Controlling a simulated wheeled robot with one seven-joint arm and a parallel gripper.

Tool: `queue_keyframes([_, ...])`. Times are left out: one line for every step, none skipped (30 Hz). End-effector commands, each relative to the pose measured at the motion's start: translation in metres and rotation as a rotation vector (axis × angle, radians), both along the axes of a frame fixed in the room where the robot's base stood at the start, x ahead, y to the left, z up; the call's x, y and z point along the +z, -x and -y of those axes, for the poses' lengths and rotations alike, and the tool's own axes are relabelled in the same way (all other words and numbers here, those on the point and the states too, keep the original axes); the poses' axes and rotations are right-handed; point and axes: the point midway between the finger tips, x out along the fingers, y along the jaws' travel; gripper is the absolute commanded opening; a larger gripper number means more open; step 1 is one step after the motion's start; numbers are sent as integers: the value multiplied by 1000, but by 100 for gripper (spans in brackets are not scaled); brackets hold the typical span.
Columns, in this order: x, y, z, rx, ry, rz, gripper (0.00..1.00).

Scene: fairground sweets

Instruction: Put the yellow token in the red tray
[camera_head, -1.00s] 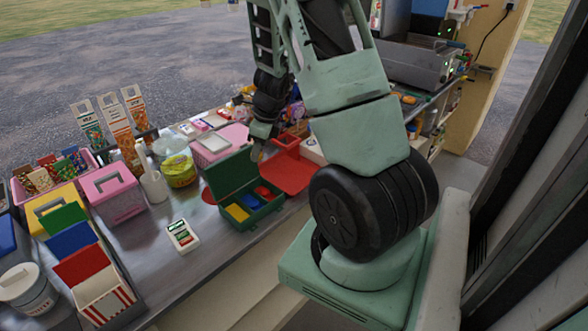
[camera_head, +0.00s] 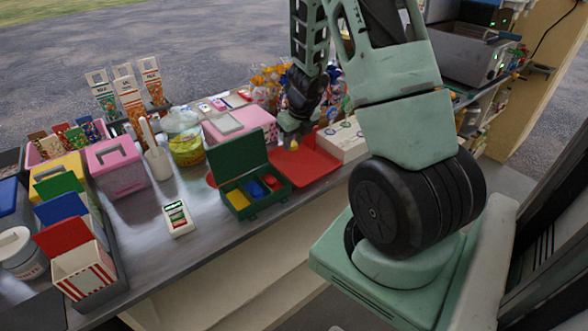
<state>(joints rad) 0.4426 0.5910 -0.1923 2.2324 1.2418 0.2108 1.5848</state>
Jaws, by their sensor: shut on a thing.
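My gripper (camera_head: 294,138) is at the far side of the counter, pointing down. It is shut on the small yellow token (camera_head: 294,146), which shows just under the fingertips. The red tray (camera_head: 318,167) lies flat on the counter, right of the green box. The token appears over the tray's far left part; I cannot tell its exact height or whether it touches the tray.
The open green box (camera_head: 268,202) holds yellow, blue and red pieces, its lid (camera_head: 237,157) raised beside the tray. A pink box (camera_head: 240,125) stands behind it, a white box (camera_head: 343,138) right of the tray. A white card device (camera_head: 178,218) lies in front.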

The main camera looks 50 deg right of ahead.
Motion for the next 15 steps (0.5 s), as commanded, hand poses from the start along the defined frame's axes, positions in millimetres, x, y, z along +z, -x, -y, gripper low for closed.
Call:
queue_keyframes([-17,1,0,-3,-2,-1,8])
queue_keyframes([-21,0,0,-1,-3,0,8])
queue_keyframes([-25,0,0,-3,-2,0,8])
queue_keyframes([-27,0,1,-1,0,0,8])
queue_keyframes([-28,0,0,0,0,0,8])
queue_keyframes([-29,0,0,0,0,1,8])
queue_keyframes([-30,0,0,0,0,1,8])
queue_keyframes([-31,0,0,0,-1,1,8])
queue_keyframes([-33,0,0,0,-1,1,8])
queue_keyframes([-36,0,0,-1,-1,1,8])
queue_keyframes([-39,0,0,-1,-1,0,8])
queue_keyframes([-45,0,0,-1,-1,0,8])
queue_keyframes([-50,0,0,-1,-1,-1,8])
queue_keyframes([-55,0,0,-1,-1,-1,8])
queue_keyframes([-61,0,0,-1,-1,-1,8])
